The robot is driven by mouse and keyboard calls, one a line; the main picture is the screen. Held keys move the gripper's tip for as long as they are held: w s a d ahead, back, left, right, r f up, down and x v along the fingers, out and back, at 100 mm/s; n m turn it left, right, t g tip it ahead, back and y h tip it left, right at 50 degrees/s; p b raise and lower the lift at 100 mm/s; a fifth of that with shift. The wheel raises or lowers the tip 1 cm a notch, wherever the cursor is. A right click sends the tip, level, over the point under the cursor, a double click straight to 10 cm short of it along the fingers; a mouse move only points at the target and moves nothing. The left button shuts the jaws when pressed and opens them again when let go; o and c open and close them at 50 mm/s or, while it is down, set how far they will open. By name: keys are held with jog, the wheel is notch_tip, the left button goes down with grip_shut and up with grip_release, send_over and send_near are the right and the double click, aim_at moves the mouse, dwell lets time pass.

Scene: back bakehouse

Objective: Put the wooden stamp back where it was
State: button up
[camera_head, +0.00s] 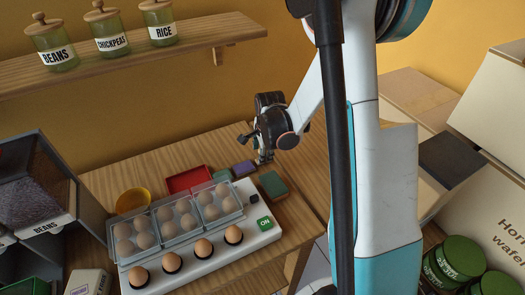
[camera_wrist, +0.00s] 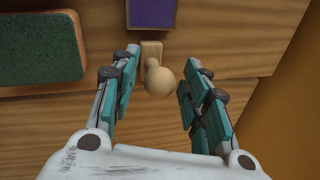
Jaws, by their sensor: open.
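The wooden stamp (camera_wrist: 159,80) shows in the wrist view as a pale piece with a round knob and a small block-like base. It is between the two fingers of my gripper (camera_wrist: 160,62), which is open. Gaps show on both sides of the knob, so the fingers do not grip it. In the head view my gripper (camera_head: 264,158) is low over the back right part of the wooden table (camera_head: 130,170). I cannot make out the stamp there. A purple block (camera_wrist: 152,12) lies just beyond the stamp's base; it also shows in the head view (camera_head: 243,167).
A green-topped block (camera_wrist: 40,48) lies left of my fingers in the wrist view. A red tray (camera_head: 188,180), a yellow bowl (camera_head: 132,201) and a white egg device (camera_head: 205,254) with clear egg boxes are on the table. A shelf (camera_head: 120,66) with jars hangs behind.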

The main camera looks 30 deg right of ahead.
jog(key=p+v, duration=0.3)
jog(key=v, duration=0.9)
jog(key=shift+p, duration=0.35)
